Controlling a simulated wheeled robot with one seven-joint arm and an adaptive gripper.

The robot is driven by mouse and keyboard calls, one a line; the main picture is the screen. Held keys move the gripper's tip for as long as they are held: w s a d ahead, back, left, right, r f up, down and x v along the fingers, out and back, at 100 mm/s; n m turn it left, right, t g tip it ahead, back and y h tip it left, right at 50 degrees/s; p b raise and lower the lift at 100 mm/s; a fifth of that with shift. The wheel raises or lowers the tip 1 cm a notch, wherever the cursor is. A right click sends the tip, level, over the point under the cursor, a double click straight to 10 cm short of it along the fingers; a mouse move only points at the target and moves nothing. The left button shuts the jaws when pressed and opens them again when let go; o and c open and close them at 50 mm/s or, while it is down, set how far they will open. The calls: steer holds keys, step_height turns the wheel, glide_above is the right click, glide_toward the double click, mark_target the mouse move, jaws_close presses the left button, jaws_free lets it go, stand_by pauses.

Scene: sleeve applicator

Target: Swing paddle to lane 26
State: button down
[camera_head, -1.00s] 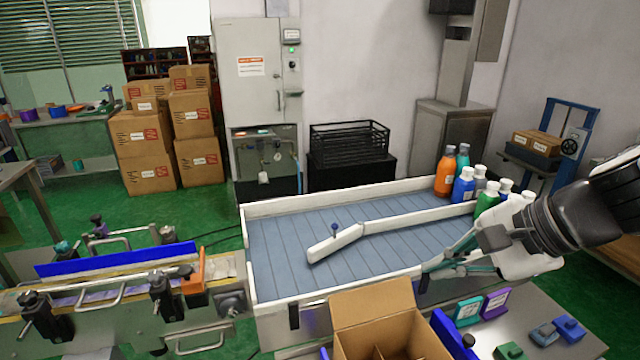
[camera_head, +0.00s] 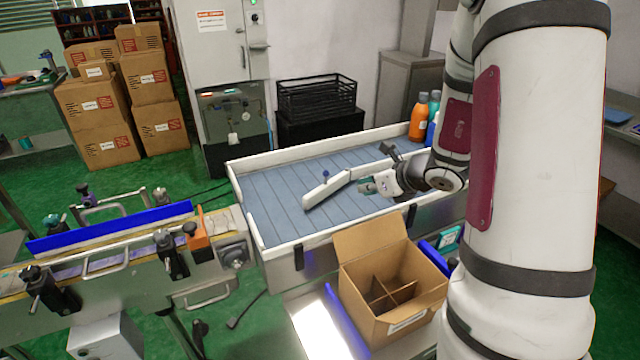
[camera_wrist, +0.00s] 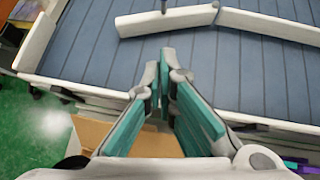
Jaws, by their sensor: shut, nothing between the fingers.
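The white paddle (camera_head: 328,189) is a short bar lying angled over the blue-grey slatted bed (camera_head: 275,190), with a small blue knob (camera_head: 325,174) on it. Its far end meets a longer white rail running to the bottles. The paddle also shows in the wrist view (camera_wrist: 165,20), beyond the fingertips. My gripper (camera_head: 366,187) is over the bed, just right of the paddle. In the wrist view my gripper (camera_wrist: 166,62) has its fingertips close together with nothing between them. It looks apart from the paddle. No lane number is readable.
An open divided carton (camera_head: 390,290) stands in front of the bed. White side walls (camera_head: 330,232) edge the bed. Orange and blue bottles (camera_head: 418,118) stand at its far right, partly hidden by my arm. A blue-railed conveyor (camera_head: 110,228) is at left.

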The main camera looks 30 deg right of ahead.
glide_toward(325, 186)
steer(key=f, duration=0.4)
steer(key=shift+s, duration=0.25)
steer(key=shift+w+a+r, duration=0.1)
steer(key=shift+w+r, duration=0.2)
steer(key=shift+w, duration=0.25)
steer(key=shift+w+a+r, duration=0.1)
steer(key=shift+w+r, duration=0.15)
steer(key=shift+w, duration=0.3)
steer(key=shift+w+p, duration=0.3)
steer(key=shift+w, duration=0.4)
